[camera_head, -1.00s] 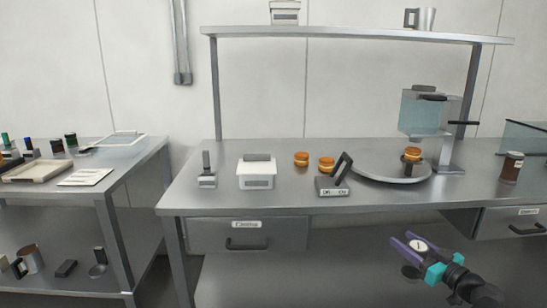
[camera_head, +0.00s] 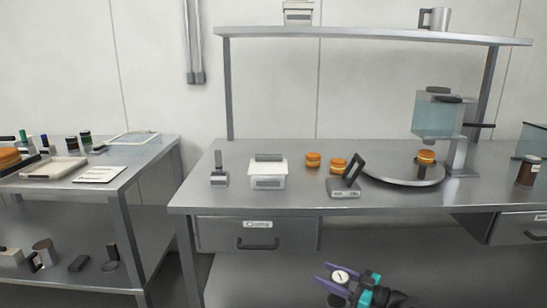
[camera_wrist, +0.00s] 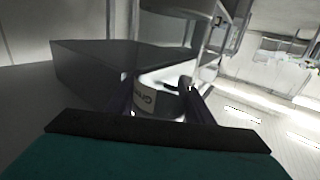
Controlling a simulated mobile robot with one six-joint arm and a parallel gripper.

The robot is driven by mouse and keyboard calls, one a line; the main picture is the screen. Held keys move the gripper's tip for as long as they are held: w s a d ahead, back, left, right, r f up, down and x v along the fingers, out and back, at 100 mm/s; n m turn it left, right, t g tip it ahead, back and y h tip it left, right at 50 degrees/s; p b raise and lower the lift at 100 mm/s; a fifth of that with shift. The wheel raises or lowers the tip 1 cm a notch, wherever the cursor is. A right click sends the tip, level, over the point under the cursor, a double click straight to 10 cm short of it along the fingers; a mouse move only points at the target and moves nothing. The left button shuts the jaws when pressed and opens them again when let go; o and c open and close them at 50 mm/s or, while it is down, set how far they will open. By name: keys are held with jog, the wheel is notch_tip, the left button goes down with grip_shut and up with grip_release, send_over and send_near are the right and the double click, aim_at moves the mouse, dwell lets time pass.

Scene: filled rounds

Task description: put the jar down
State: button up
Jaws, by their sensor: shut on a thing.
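My gripper (camera_head: 337,281) has purple fingers and teal parts. It shows low in the head view, in front of the steel table (camera_head: 230,195) and below its top. It is shut on a jar, whose pale round top (camera_head: 341,275) shows between the fingers. In the wrist view the jar (camera_wrist: 160,100) sits between the dark fingers with a white label facing the camera; its lettering is only partly readable. The lower part of the jar is mostly hidden in the head view.
On the table stand a white box (camera_head: 268,177), orange-topped rounds (camera_head: 313,160), a black-and-grey device (camera_head: 345,187), a round plate (camera_head: 385,178), a dispenser (camera_head: 438,118) and a brown jar (camera_head: 528,172). The front left tabletop is clear. A side table (camera_head: 125,178) stands left.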

notch_tip(320, 180, up, 15)
jog(key=p, duration=1.4)
jog(key=shift+d, duration=0.2)
